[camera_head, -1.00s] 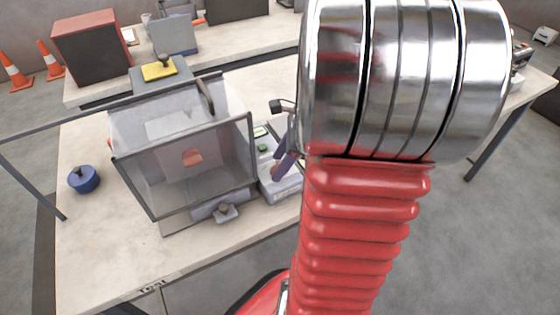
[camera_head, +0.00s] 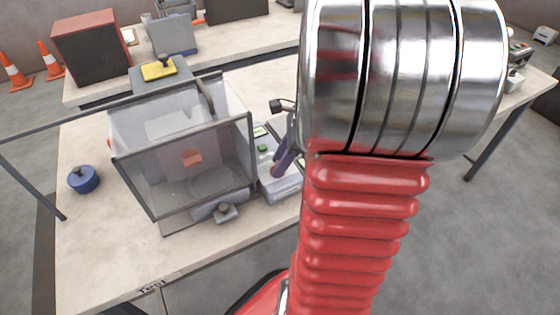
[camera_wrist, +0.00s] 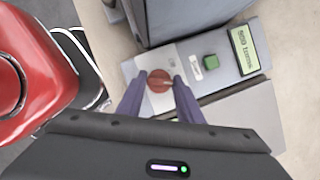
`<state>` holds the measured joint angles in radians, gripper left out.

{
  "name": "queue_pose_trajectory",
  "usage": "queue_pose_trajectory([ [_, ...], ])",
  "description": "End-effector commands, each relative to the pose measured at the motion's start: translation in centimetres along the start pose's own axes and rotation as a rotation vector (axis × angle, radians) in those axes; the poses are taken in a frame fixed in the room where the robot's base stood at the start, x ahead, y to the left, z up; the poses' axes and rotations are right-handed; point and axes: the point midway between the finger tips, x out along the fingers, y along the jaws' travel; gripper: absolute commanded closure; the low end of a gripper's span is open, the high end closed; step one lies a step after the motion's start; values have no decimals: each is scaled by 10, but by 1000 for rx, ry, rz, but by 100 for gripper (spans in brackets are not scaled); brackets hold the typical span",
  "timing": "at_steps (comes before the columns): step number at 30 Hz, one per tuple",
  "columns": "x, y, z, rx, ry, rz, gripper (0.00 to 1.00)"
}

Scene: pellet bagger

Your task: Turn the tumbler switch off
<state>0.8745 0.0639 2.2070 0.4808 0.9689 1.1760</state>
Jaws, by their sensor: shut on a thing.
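The tumbler switch is a round red knob (camera_wrist: 159,81) on a light grey control panel (camera_wrist: 183,52) in the wrist view. My gripper (camera_wrist: 158,76) has its two purple fingers on either side of the knob and is shut on it. In the head view, my gripper's fingers (camera_head: 283,160) reach down to the panel (camera_head: 284,187) at the right of the clear-walled machine. The knob is hidden there, and my arm covers much of that side.
A green button (camera_wrist: 210,62) and a lit display (camera_wrist: 244,48) sit beside the knob. The clear-walled machine (camera_head: 185,165) stands close to the left of my fingers. A blue round weight (camera_head: 84,180) stands on the table (camera_head: 110,250). The table front is mostly clear.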

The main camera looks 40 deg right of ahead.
Motion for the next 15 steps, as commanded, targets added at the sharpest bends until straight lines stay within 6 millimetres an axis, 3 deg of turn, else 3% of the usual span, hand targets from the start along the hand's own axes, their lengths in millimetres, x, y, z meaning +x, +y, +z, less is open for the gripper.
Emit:
queue_pose_trajectory([
  [15,0,-3,0,-299,1,125,90],
])
